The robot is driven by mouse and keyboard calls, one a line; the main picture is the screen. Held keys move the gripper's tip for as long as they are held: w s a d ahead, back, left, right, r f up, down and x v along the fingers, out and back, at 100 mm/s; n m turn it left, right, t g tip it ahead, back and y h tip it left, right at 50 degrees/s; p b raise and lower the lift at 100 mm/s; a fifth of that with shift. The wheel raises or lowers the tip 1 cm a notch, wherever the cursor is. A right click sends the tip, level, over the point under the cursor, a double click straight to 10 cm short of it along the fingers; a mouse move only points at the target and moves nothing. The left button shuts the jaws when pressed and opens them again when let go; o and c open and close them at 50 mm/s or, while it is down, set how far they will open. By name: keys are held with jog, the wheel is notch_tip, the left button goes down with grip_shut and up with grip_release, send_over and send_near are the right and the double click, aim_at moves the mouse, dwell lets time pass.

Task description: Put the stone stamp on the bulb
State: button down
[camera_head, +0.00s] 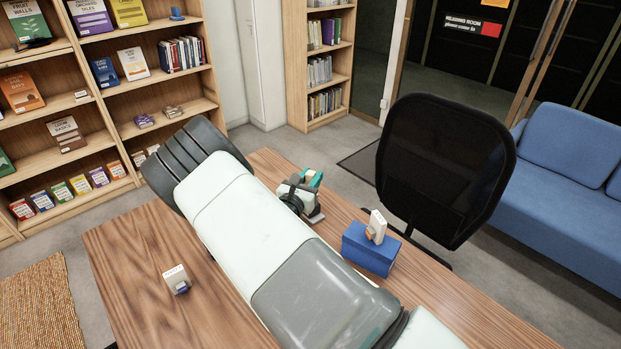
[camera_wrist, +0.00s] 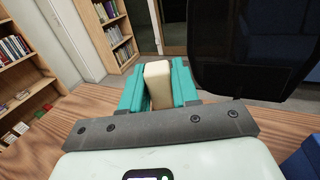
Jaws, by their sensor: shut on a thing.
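My gripper (camera_wrist: 158,72) has teal fingers, closed on a cream block, the stone stamp (camera_wrist: 158,90), in the wrist view. The stamp stands upright between the fingers, its lower part hidden behind the dark gripper bar. In the head view my gripper (camera_head: 308,182) is over the far part of the wooden table, partly hidden by my arm. I cannot make out a bulb for certain. A small orange item (camera_head: 371,235) sits by a white card on the blue box (camera_head: 367,252), right of the gripper; it is too small to identify.
A black chair (camera_head: 445,165) stands close behind the table, with a blue sofa (camera_head: 570,180) beyond. Bookshelves line the left. My arm hides the table's middle.

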jog(key=shift+f, duration=0.1)
jog(key=c, duration=0.8)
grip_release()
jog(key=shift+c, duration=0.2)
